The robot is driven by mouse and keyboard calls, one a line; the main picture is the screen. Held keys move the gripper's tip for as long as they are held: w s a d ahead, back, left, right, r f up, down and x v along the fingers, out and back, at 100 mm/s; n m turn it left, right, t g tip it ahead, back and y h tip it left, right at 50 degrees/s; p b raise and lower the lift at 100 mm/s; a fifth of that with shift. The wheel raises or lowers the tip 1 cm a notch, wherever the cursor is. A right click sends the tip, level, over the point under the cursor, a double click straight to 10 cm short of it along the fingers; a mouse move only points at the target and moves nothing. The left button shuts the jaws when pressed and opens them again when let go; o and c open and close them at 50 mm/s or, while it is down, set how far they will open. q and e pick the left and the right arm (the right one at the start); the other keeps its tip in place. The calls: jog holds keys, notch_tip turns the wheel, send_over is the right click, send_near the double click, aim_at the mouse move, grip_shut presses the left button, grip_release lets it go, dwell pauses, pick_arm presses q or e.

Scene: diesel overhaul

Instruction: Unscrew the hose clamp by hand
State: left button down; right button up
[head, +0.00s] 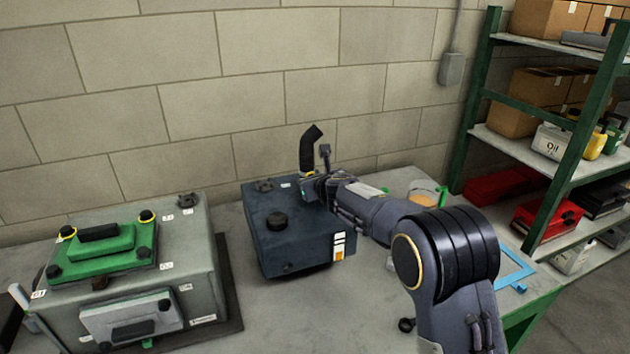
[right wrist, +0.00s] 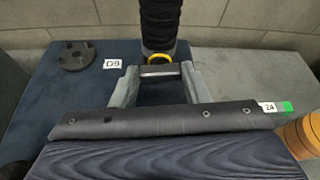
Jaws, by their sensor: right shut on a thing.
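A black ribbed hose (head: 309,148) rises from the back right of a dark blue box (head: 278,238) on the bench. In the right wrist view, the hose (right wrist: 160,22) has the yellow ring of the hose clamp (right wrist: 158,57) around its lower end. My right gripper (head: 313,182) reaches in from the right at the hose's base. In the right wrist view, its fingers (right wrist: 158,72) are shut on the clamp's dark grey part in front of the ring. The gripper mostly hides the clamp in the head view. My left gripper is not in view.
A grey box (head: 202,250) with a green cover (head: 100,258) stands at left. A round dark cap (right wrist: 76,56) sits left of the hose, near a D9 label. A blue frame (head: 516,268) lies at right. A green shelf rack (head: 470,110) stands beyond the bench.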

jog(key=o, duration=1)
jog(key=shift+s, duration=0.2)
jog(key=b+v, duration=0.2)
jog(key=v, duration=0.5)
jog(key=shift+s+d+r, duration=0.1)
jog(key=shift+s+r, duration=0.05)
jog(key=shift+r, duration=0.05)
